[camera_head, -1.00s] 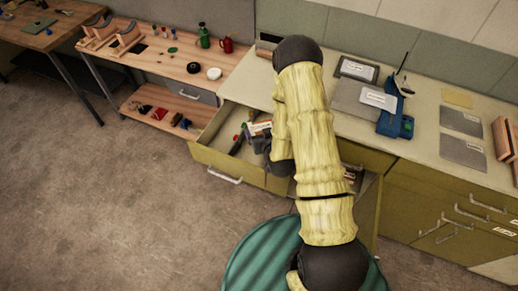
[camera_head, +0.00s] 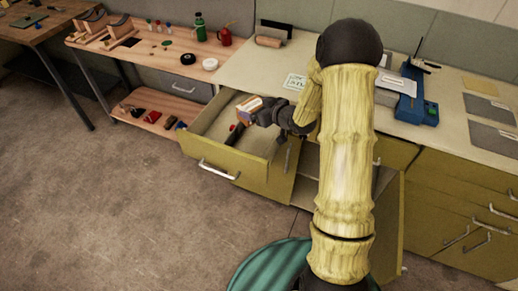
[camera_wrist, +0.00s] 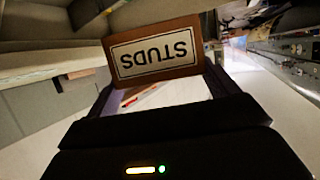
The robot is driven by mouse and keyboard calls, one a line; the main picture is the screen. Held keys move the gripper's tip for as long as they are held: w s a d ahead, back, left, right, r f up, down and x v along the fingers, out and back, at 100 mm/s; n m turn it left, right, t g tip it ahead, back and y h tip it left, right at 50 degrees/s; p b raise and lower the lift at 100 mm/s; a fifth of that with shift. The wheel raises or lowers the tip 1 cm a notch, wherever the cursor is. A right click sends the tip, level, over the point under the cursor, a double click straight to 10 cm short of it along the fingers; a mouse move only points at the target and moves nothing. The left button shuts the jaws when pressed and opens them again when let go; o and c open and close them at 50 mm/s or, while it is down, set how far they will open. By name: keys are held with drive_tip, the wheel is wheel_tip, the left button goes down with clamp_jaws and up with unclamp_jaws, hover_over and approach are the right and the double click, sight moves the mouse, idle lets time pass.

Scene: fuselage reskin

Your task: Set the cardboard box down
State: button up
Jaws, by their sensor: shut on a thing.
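The cardboard box (camera_head: 248,104) is small and brown and is in my gripper (camera_head: 262,112), above the open drawer in the head view. In the wrist view the box (camera_wrist: 194,48) shows a white label reading STUDS, upside down. My gripper (camera_wrist: 160,82) is shut on the box, with a dark finger at each side. The box looks clear of the drawer floor, but its exact height is hard to tell. My arm hides part of the counter behind.
The counter (camera_head: 245,70) has a wooden-looking roll (camera_head: 268,41), a white printed card (camera_head: 296,82) and a blue device (camera_head: 410,105). Bare counter shows at its left end.

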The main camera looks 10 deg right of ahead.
drive_tip(key=shift+w+d+f+b, duration=0.2)
drive_tip(key=shift+d+f+b, duration=0.15)
drive_tip(key=shift+b, duration=0.2)
drive_tip(key=shift+r, duration=0.1)
drive_tip(key=shift+f, duration=3.15)
wheel_tip(320, 180, down, 4)
drive_tip(key=shift+r, duration=0.15)
drive_tip(key=shift+f, duration=0.35)
drive_tip(key=shift+s+f+b, duration=0.1)
drive_tip(key=shift+f+b, duration=0.15)
drive_tip(key=shift+b, duration=0.15)
